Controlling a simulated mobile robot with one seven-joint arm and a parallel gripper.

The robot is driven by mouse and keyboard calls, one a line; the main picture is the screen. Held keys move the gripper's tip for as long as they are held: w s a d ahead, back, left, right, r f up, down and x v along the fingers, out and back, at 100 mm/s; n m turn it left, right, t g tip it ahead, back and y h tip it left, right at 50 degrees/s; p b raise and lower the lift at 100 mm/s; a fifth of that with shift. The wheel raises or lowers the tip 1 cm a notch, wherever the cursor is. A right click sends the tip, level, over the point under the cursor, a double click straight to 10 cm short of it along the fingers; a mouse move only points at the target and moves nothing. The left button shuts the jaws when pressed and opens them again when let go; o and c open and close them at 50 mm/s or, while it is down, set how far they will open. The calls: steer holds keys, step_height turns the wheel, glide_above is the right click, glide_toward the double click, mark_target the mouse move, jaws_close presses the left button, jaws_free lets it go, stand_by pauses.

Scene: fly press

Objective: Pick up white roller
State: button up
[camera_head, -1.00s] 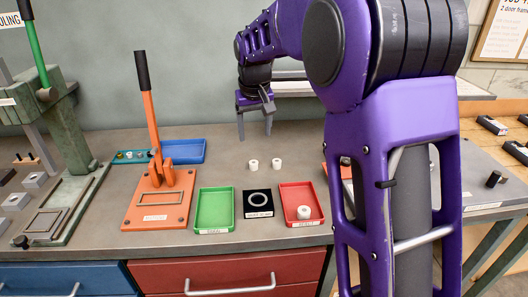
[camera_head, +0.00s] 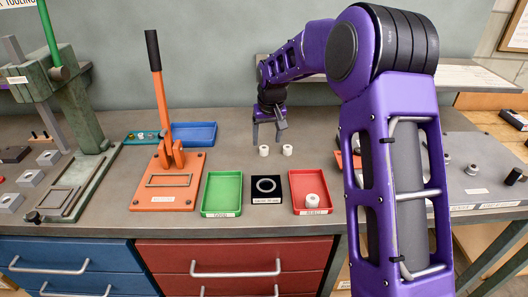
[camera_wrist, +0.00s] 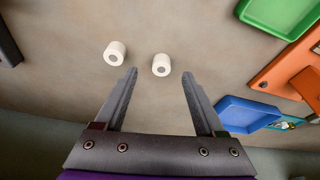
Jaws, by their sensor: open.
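Two white rollers stand side by side on the grey bench behind the trays: a left one (camera_head: 264,150) and a right one (camera_head: 287,150). A third white roller (camera_head: 312,201) sits in the red tray (camera_head: 299,180). My gripper (camera_head: 269,138) is open and empty, just behind and above the two bench rollers. In the wrist view, one roller (camera_wrist: 161,65) lies ahead of the gap between my fingertips (camera_wrist: 158,72), and the other roller (camera_wrist: 115,53) lies outside the left finger. I cannot tell the exact height of the fingertips above the bench.
A black plate with a ring (camera_head: 266,188) lies between the red tray and a green tray (camera_head: 222,191). An orange press (camera_head: 167,182), a blue tray (camera_head: 194,135) and a green press (camera_head: 75,120) stand to the left. The bench around the two rollers is clear.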

mark_target(264, 148)
steer(key=shift+w+a+x, duration=0.1)
steer(key=shift+w+x, duration=0.1)
steer(key=shift+x, duration=1.2)
steer(key=shift+w+a+x, duration=0.1)
steer(key=shift+w+x, duration=0.1)
steer(key=shift+x, duration=1.15)
steer(key=shift+r, duration=0.1)
steer(key=shift+c, duration=0.2)
jaws_close()
